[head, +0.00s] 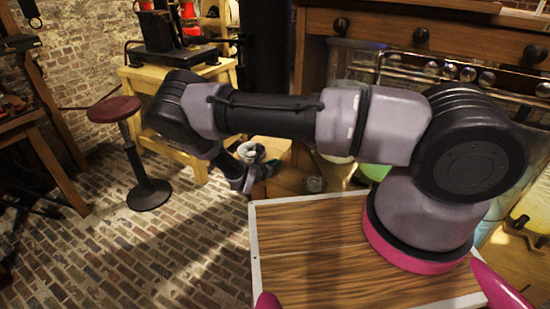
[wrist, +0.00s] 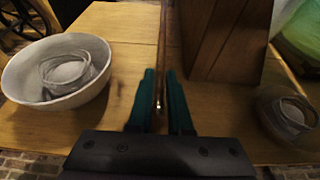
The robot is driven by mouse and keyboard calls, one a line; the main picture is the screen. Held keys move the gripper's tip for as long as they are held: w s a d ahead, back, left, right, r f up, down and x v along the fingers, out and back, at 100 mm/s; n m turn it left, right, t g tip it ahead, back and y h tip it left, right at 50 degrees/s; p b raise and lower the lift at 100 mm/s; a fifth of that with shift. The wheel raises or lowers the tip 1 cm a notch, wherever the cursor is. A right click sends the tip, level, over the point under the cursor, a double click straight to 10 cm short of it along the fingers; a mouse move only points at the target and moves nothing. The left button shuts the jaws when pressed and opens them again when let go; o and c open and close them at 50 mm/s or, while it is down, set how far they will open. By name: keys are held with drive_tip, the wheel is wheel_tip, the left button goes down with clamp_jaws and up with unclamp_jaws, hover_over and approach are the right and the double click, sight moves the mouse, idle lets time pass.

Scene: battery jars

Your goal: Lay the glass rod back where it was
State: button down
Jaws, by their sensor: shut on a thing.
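My gripper (wrist: 160,90) has its two teal fingers close together on the thin glass rod (wrist: 162,45) in the wrist view. The rod runs away from the fingers toward the top of the picture, over a wooden surface, beside the left edge of a dark wooden block. Its far end is out of the picture, and I cannot tell whether it touches the wood. In the head view, my own arm covers much of the middle, and neither the rod nor the fingertips can be made out.
The wooden block (wrist: 215,38) rises close on the right. A clear glass jar (wrist: 287,118) and green glass (wrist: 302,32) are farther right. A red-topped stool (head: 114,109) stands on the brick floor.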

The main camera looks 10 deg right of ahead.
drive_tip(key=shift+f, duration=0.4)
drive_tip(key=c, duration=0.8)
unclamp_jaws()
drive_tip(key=shift+o, duration=0.2)
